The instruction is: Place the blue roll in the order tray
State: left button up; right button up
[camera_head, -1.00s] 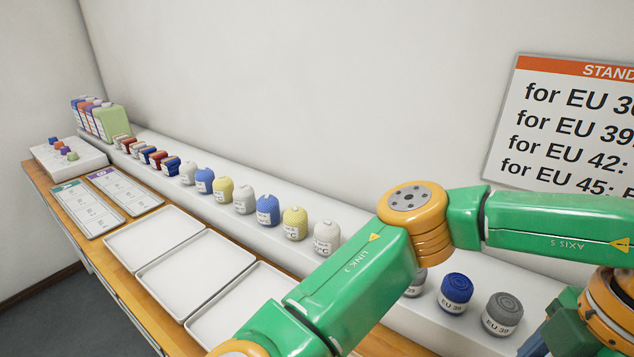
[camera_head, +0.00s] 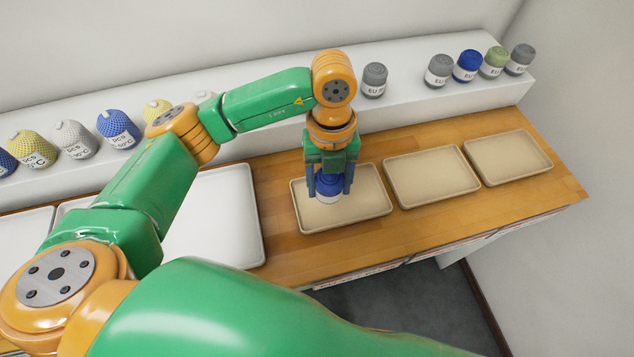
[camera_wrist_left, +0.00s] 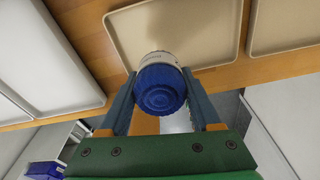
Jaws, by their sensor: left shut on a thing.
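My left gripper (camera_head: 329,188) is shut on a blue roll (camera_head: 327,183) with a white label band. It points down over the left one of three beige trays (camera_head: 371,205). In the left wrist view the roll (camera_wrist_left: 160,88) sits between the two fingers, with its blue ribbed top toward the camera. The beige tray (camera_wrist_left: 214,22) lies beyond it there. I cannot tell whether the roll touches the tray floor. No label shows which tray is the order tray. My right gripper is not in view.
Two more beige trays (camera_head: 430,198) (camera_head: 507,180) stand empty to the right. A white tray (camera_head: 228,240) lies left. On the white shelf behind stand grey rolls (camera_head: 374,79), another blue roll (camera_head: 467,65), a green roll (camera_head: 494,62) and patterned rolls (camera_head: 118,128).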

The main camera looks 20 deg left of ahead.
aim_at(319, 203)
pick_arm(q)
jog(key=shift+a+f, duration=0.95)
jog(key=shift+f, duration=0.1)
notch_tip(319, 203, down, 3)
jog(key=shift+w+r+p, duration=0.1)
jog(key=shift+w+p, duration=0.05)
jog(key=shift+p, duration=0.8)
jog(key=shift+f, duration=0.3)
jog(key=shift+f+b, duration=0.2)
jog(key=shift+b, duration=0.1)
jog(key=o, duration=1.1)
